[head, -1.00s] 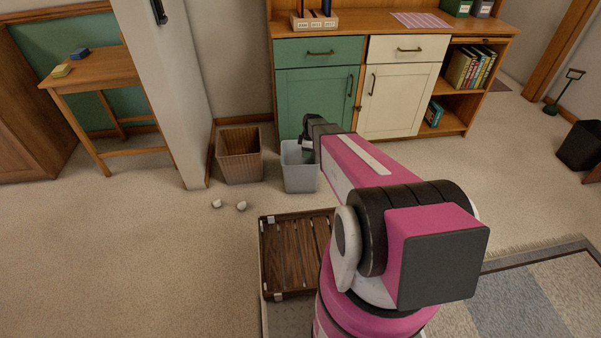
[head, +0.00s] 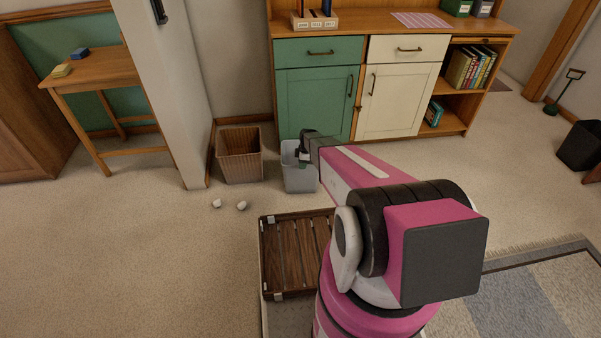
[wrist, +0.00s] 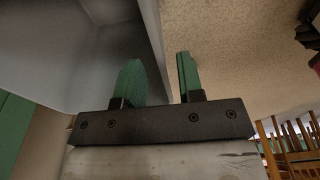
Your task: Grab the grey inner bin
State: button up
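The grey bin (head: 299,180) stands upright on the carpet in front of the green cabinet, to the right of a brown bin. My gripper (wrist: 158,66) is at the bin's rim, with its two green fingers apart. In the wrist view the bin's pale wall (wrist: 151,30) runs between the fingers. The left finger is on the bin's inner side and the right finger is on the outer side, over the carpet. A gap shows between the wall and the right finger. In the head view my wrist hides part of the bin's rim.
A brown ribbed bin (head: 239,156) stands close to the left of the grey bin. The green cabinet (head: 315,100) is right behind. Two small white crumpled balls (head: 229,205) lie on the carpet. A dark slatted wooden rack (head: 293,260) lies nearer me.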

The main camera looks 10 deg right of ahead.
jog(key=f, duration=0.2)
jog(key=shift+w+a+f, duration=0.1)
jog(key=shift+a+f, duration=0.1)
jog(key=shift+f, duration=0.1)
grip_shut()
jog(key=shift+r, duration=0.1)
